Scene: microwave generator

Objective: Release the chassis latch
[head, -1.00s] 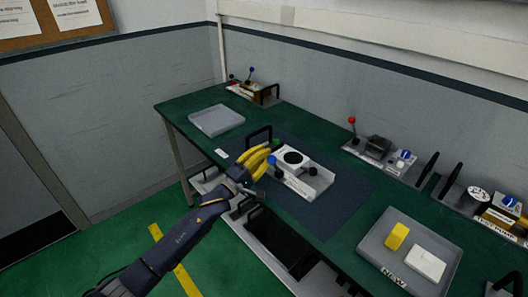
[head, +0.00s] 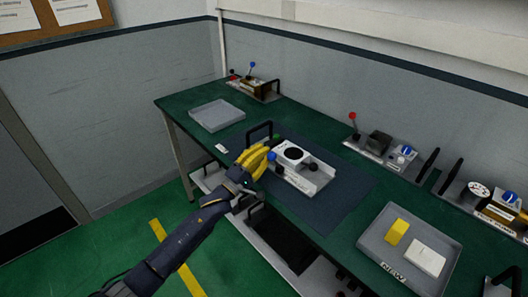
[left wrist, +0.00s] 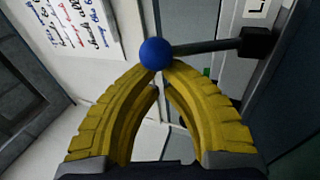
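The chassis (head: 318,181) is a pale open box with a round black opening on top, on the dark mat mid-bench. A blue ball knob (head: 271,156) sits at its left end. In the left wrist view the blue knob (left wrist: 156,53) is on a dark rod (left wrist: 207,46) running right to a black block (left wrist: 258,43). My left gripper (head: 266,154) has thick yellow fingers closed in on the knob. In the left wrist view the gripper (left wrist: 158,66) has its tips meeting at the knob, which partly hides them. My right gripper is not in view.
An empty grey tray (head: 217,115) lies at the back left. A tray marked NEW (head: 440,268) holds a yellow block (head: 397,231) and a white block (head: 427,257). A black handle (head: 260,131) stands behind the chassis. Lever fixtures (head: 379,146) line the wall side.

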